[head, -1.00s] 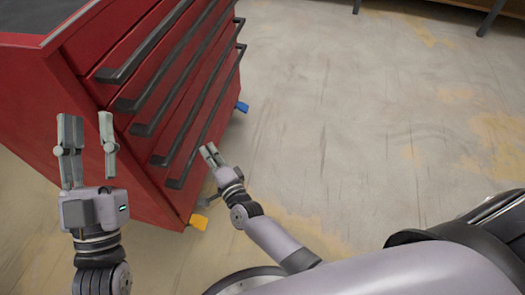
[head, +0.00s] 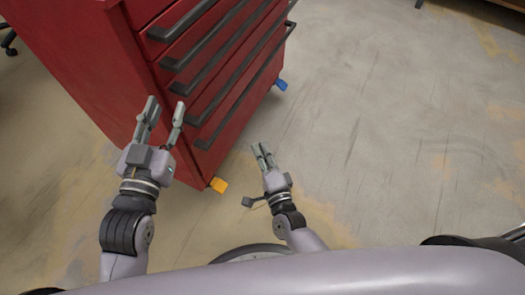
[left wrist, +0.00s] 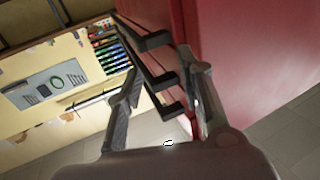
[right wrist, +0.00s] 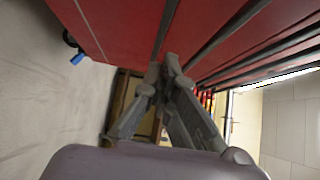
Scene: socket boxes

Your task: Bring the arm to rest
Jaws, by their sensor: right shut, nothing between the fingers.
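My left gripper (head: 162,122) is open and empty in the head view, in front of the near corner of a red tool cabinet (head: 85,60). In the left wrist view its two fingers (left wrist: 168,85) stand wide apart, with the cabinet's side and black handles beyond them. My right gripper (head: 262,152) is shut and empty, lower and further right, apart from the cabinet in the head view. In the right wrist view its fingertips (right wrist: 168,68) meet with nothing between them, and the red drawer fronts (right wrist: 120,25) show beyond.
The cabinet has several black drawer handles (head: 215,60). A yellow foot tab (head: 218,185) and a blue one (head: 281,84) stick out at its base. Open concrete floor (head: 400,140) lies to the right. A wall with a grey panel (left wrist: 45,85) shows in the left wrist view.

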